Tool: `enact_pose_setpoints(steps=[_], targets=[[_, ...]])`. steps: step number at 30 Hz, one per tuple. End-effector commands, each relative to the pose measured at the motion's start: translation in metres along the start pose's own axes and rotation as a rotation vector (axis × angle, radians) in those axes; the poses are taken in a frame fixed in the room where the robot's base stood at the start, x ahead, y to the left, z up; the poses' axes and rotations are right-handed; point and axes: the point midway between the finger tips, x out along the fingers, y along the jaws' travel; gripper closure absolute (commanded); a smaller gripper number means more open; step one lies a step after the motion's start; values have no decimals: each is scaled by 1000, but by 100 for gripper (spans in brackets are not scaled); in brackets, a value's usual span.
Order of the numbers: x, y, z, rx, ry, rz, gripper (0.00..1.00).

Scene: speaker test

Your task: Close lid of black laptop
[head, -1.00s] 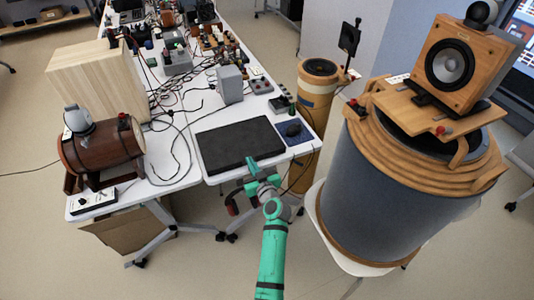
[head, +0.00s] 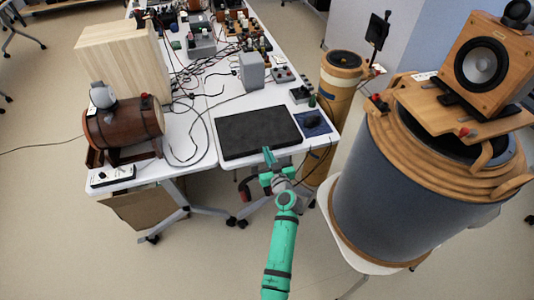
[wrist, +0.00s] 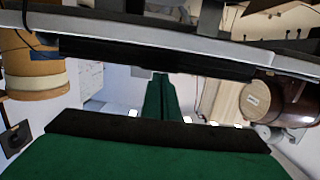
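The black laptop (head: 257,132) lies flat at the near end of the white table in the head view. I see a plain dark slab with no screen or keys showing; a small gap under its lid cannot be made out. In the wrist view, which looks upside down, the laptop (wrist: 155,58) is a thin dark bar along the table edge. My green gripper (head: 267,154) is just in front of the laptop's near edge, by the table's front edge. Its two fingers (wrist: 161,90) are together with nothing between them. Contact with the laptop cannot be told.
A blue mouse pad with a mouse (head: 314,122) is right of the laptop. A grey box (head: 252,72) and cables lie behind and left. A large drum-shaped speaker (head: 390,195) stands close on my right. The floor in front is clear.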

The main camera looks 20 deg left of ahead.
Motion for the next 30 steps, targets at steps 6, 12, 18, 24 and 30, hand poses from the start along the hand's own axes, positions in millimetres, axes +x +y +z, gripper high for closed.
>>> enact_pose_setpoints(steps=[6,12,18,24,30], targets=[[-6,-1,-6,0,-21,-1,100],[-24,1,-26,1,-8,3,100],[-60,0,-10,1,-2,3,100],[-87,4,2,1,1,8,100],[-96,0,6,-2,4,1,100]])
